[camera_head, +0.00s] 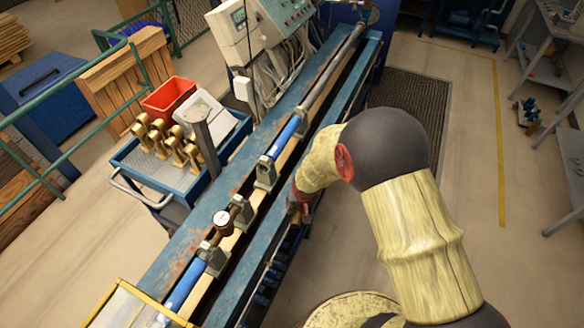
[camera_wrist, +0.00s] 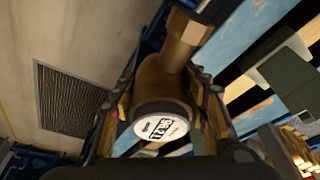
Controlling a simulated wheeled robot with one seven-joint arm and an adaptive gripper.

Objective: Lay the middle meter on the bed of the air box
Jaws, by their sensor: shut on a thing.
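My gripper (camera_wrist: 164,88) is shut on a brass meter (camera_wrist: 160,92). Its round white dial (camera_wrist: 161,128), with dark digits, faces the wrist camera, and its threaded end (camera_wrist: 187,30) points away. In the head view my gripper (camera_head: 299,197) is low at the right side of the blue bench (camera_head: 185,240); the held meter is mostly hidden there by my arm. Several brass meters (camera_head: 170,142) stand on the blue cart. A round white dial (camera_head: 222,218) sits on the bench line between clamps. I cannot tell which part is the air box; a yellow-framed box (camera_head: 132,308) shows at lower left.
Blue pipe (camera_head: 284,137) and grey clamps (camera_head: 266,173) run along the bench. The cart (camera_head: 165,180) also carries a red bin (camera_head: 168,96). A control panel (camera_head: 285,12) stands at the back.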

